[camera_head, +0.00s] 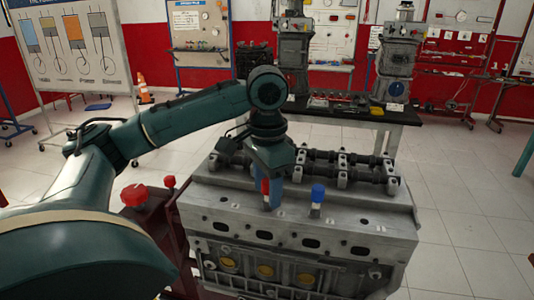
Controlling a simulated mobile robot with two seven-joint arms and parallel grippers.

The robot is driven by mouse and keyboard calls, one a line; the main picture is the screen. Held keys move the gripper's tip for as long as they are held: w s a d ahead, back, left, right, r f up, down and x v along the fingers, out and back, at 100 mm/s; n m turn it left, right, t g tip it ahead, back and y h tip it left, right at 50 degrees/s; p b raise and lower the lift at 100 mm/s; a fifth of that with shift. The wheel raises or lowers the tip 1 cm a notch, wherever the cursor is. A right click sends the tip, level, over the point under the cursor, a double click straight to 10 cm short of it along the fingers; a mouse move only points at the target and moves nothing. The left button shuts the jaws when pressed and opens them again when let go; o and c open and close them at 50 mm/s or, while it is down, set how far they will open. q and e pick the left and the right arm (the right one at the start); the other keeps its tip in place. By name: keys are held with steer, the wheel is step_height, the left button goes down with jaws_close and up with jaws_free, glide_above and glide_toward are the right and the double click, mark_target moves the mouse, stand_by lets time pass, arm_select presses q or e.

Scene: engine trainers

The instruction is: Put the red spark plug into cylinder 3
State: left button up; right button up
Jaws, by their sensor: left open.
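The engine block (300,222) stands in front of me with a grey top. My left gripper (270,197) points down over the left-middle of this top, with its jaws open. The red spark plug (264,187) shows as a narrow upright red piece at the fingers, partly hidden by them. I cannot tell whether it touches them or how deep its lower end sits. A blue spark plug (318,196) stands upright on the top, to the right of the gripper. The cylinder numbers cannot be read. My right gripper is not in view.
A dark shaft assembly (345,170) runs along the engine's back edge. Red knobs (134,195) stand on the stand at its left. A black workbench (345,113) with engine parts stands behind. The tiled floor (465,215) at the right is clear.

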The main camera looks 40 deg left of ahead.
arm_select(q)
step_height(320, 180, up, 11)
steer(key=shift+r, duration=0.1)
stand_by(0.4)
stand_by(0.3)
